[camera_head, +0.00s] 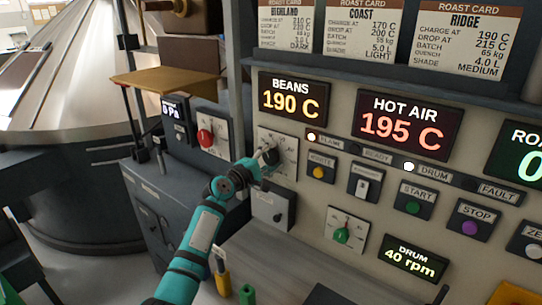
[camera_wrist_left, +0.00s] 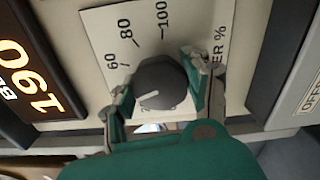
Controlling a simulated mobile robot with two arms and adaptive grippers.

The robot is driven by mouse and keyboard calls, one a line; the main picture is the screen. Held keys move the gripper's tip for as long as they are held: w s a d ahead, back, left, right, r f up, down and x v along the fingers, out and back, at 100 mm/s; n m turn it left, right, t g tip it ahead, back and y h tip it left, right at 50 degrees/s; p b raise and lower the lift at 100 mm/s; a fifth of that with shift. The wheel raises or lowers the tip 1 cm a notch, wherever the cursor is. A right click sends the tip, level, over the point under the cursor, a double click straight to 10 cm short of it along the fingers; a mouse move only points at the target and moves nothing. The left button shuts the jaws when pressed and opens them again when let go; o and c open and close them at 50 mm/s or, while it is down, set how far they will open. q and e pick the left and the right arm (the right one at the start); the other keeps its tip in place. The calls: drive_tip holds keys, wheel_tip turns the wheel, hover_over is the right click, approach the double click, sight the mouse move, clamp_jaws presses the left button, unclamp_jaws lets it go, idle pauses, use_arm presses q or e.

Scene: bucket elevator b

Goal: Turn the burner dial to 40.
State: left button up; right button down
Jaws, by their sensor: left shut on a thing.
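The burner dial (camera_wrist_left: 160,85) is a dark round knob with a white pointer mark, on a pale plate (camera_wrist_left: 190,20) printed 60, 80, 100 and a partly hidden label ending in "ER %". The pointer aims to the lower left of the left wrist view, past the 60 side. A finger covers the scale there, so I cannot read the exact value. My left gripper (camera_wrist_left: 160,92) is shut on the dial, one finger on each side. In the head view my left gripper (camera_head: 265,161) largely covers the dial on its plate (camera_head: 289,147). My right gripper is not in view.
The displays read BEANS 190 C (camera_head: 293,97), HOT AIR 195 C (camera_head: 408,125) and DRUM 40 rpm (camera_head: 415,263). A red knob (camera_head: 206,138) is left of the dial; a green knob (camera_head: 342,235) is lower right. A grey box (camera_head: 272,206) sits just below the dial.

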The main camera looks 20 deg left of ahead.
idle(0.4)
use_arm(q)
drive_tip(key=o, duration=1.2)
drive_tip(key=shift+s+a+f, duration=0.1)
drive_tip(key=shift+s, duration=0.1)
drive_tip(key=v, duration=1.1)
drive_tip(key=shift+s+a, duration=0.1)
drive_tip(key=shift+s, duration=0.2)
